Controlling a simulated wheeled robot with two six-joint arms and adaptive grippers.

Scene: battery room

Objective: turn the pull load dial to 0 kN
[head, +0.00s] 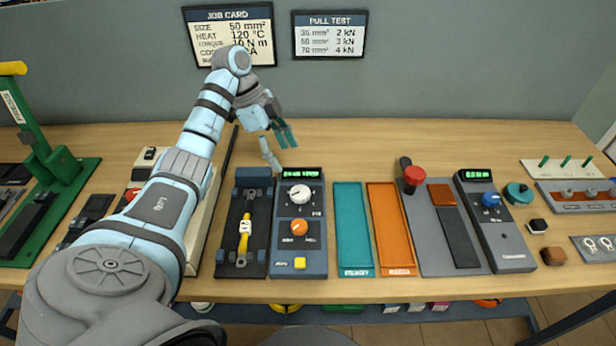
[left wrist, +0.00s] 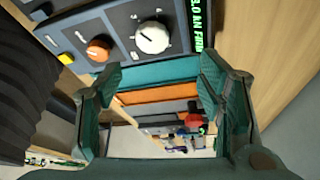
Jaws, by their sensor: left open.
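The pull tester (head: 298,250) is a blue-grey box on the bench with a green lit display (head: 296,173), a white dial (head: 300,194), an orange dial (head: 299,227) and a yellow button (head: 300,263). Which dial sets the load is too small to read. In the left wrist view the white dial (left wrist: 153,37) is at the top, and the display (left wrist: 196,30) partly reads "3.0 kN". My left gripper (head: 277,147) is open and empty, above and behind the tester. Its fingers (left wrist: 160,85) show apart in the wrist view, touching no dial. My right gripper is out of view.
A clamp bed with a yellow-sleeved cable (head: 245,235) stands left of the tester. A teal tray (head: 353,230) and an orange tray (head: 391,230) lie right of it. A red knob (head: 414,176) stands farther right. The bench behind the trays is clear.

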